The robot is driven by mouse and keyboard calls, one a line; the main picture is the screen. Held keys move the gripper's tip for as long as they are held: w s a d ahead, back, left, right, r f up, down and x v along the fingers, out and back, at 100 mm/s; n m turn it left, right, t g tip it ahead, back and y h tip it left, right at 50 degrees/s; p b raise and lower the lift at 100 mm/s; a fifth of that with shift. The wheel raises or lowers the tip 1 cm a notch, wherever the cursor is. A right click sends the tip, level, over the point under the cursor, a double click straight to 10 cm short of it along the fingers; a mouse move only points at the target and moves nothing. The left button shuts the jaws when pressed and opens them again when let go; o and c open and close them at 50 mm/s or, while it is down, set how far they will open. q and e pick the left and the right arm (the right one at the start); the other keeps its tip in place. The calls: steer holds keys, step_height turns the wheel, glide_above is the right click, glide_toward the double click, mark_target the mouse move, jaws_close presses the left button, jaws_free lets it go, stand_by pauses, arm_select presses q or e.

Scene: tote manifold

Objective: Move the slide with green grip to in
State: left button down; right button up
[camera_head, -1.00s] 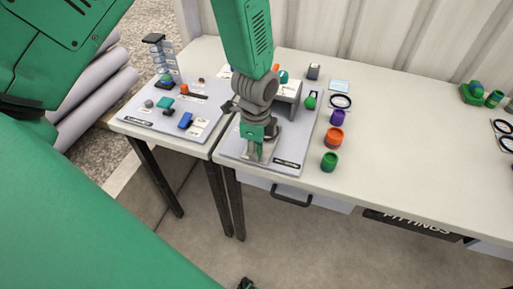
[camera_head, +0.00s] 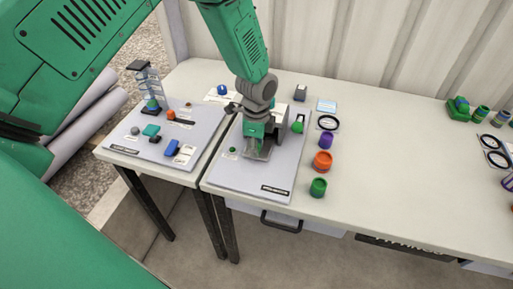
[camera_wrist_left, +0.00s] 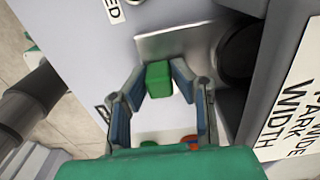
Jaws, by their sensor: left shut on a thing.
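My left gripper (camera_head: 257,150) is low over the grey panel board, in front of a grey block-like housing (camera_head: 281,122). In the left wrist view its two fingers (camera_wrist_left: 160,90) close around the green grip (camera_wrist_left: 158,78). The grip stands at the edge of a shiny metal plate (camera_wrist_left: 180,44), which appears to be the slide. A dark round opening or knob sits to the right of the plate. In the head view the gripper mostly hides the grip and slide. My right gripper is not in view.
A second board (camera_head: 180,135) with small parts is on the left table. The right tabletop is largely clear.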

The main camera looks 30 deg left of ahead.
arm_select(q)
steer(key=c, duration=1.5)
jaws_free()
steer(key=shift+w+r, duration=0.2)
steer(key=shift+w, duration=0.2)
steer(key=shift+c, duration=0.2)
steer(key=shift+o, duration=0.7)
steer(key=shift+f, duration=0.15)
steer(key=shift+a, duration=0.1)
steer(key=shift+r, duration=0.35)
step_height(320, 180, up, 11)
steer(key=shift+r, duration=0.1)
